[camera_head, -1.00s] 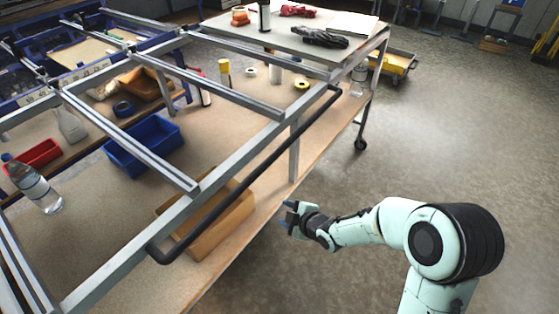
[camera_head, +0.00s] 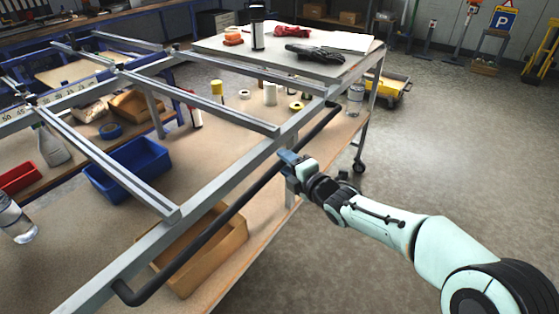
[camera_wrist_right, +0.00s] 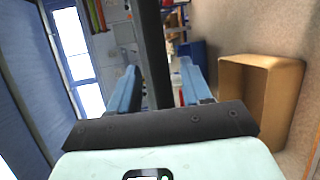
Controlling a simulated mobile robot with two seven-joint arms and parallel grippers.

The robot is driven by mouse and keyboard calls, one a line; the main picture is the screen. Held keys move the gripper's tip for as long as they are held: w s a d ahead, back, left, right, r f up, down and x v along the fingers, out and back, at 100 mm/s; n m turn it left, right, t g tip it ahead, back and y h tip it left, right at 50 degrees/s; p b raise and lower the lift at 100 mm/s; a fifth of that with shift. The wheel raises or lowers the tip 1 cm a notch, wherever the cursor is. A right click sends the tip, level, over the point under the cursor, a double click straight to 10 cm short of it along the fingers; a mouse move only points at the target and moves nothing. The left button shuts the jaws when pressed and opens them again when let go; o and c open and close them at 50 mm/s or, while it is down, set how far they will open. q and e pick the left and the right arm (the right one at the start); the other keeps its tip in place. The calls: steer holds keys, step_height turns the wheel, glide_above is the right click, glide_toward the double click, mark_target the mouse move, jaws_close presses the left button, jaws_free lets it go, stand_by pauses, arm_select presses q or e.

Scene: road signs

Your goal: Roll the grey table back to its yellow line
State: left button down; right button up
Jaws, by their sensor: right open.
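The grey table (camera_head: 220,190) is a metal frame with open rails, a wooden lower shelf and castor wheels (camera_head: 359,167). A long black handle bar (camera_head: 205,234) runs along its near side. My right gripper (camera_head: 291,159) is open at this bar, towards its far end. In the right wrist view the black bar (camera_wrist_right: 153,40) passes between the two blue fingers (camera_wrist_right: 158,82); I cannot tell whether they touch it. My left gripper is not in view. No yellow line shows in these frames.
A grey top (camera_head: 285,60) at the table's far end carries gloves, tape and paper. The lower shelf holds a wooden box (camera_head: 226,244) and small cylinders. A blue bin (camera_head: 128,170) stands at left. A yellow cart (camera_head: 392,88) stands behind; the floor (camera_head: 450,150) at right is clear.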

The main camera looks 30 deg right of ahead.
steer(key=w, duration=0.3)
steer(key=shift+w+f, duration=0.35)
jaws_close()
